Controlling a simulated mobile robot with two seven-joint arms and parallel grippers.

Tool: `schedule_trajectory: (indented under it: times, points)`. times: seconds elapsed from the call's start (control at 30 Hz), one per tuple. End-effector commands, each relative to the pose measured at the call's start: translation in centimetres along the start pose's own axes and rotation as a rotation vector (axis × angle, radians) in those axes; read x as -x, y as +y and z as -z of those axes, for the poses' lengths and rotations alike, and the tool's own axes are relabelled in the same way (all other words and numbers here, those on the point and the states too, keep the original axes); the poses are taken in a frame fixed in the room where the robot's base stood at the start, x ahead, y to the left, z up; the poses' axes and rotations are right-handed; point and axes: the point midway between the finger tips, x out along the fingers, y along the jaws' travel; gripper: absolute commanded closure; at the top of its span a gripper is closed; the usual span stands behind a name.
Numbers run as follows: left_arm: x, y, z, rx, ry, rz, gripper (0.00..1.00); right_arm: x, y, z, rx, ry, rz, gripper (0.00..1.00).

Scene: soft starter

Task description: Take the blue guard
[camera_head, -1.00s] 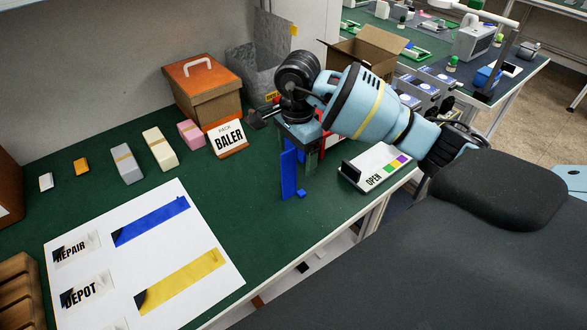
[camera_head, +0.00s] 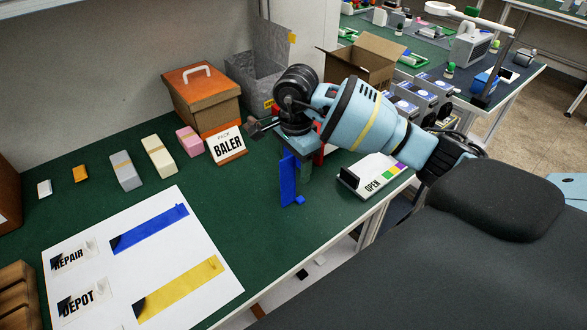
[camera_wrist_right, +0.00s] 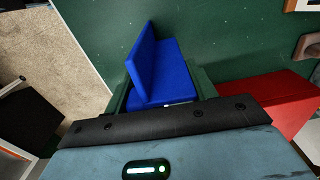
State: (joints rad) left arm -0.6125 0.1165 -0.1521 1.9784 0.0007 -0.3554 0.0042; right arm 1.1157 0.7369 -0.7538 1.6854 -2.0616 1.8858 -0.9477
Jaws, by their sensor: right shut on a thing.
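The blue guard (camera_head: 288,180) is an upright blue plate with a small foot at its lower right, over the green table near its front edge. My right gripper (camera_head: 304,168) reaches down to it from above and is shut on it. In the right wrist view the guard (camera_wrist_right: 165,68) shows as an L-shaped blue piece between the two green fingers. Whether its lower edge touches the table is hard to tell. My left gripper is not in view.
A red block (camera_wrist_right: 270,105) is close beside the right gripper. The OPEN panel (camera_head: 375,178) is to the right, the BALER sign (camera_head: 228,147) behind left. A white sheet (camera_head: 215,235) with blue and yellow strips lies left; the green table between is clear.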

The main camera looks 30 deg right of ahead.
Motion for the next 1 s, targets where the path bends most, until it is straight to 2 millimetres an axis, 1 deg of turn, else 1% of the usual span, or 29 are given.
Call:
schedule_trajectory:
  times: [0.17,0.27,0.37,0.57,0.8,1.0]
  points:
    - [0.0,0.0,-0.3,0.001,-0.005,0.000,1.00,0.9,-0.1,0.0,-0.001,0.001,0.002,0.66]
    - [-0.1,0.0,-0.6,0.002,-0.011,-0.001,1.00,1.9,-0.1,0.1,0.000,0.000,0.002,0.66]
    - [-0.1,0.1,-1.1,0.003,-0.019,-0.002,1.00,3.4,-0.1,0.0,0.000,0.000,0.003,0.66]
    - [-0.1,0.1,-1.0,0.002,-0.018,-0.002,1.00,3.8,3.1,-2.1,0.006,0.001,0.000,0.66]
    - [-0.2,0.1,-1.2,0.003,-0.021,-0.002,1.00,4.3,7.8,-5.3,0.007,0.000,0.000,0.66]
    - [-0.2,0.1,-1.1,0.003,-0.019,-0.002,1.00,4.7,11.1,-7.5,0.004,0.000,0.000,0.66]
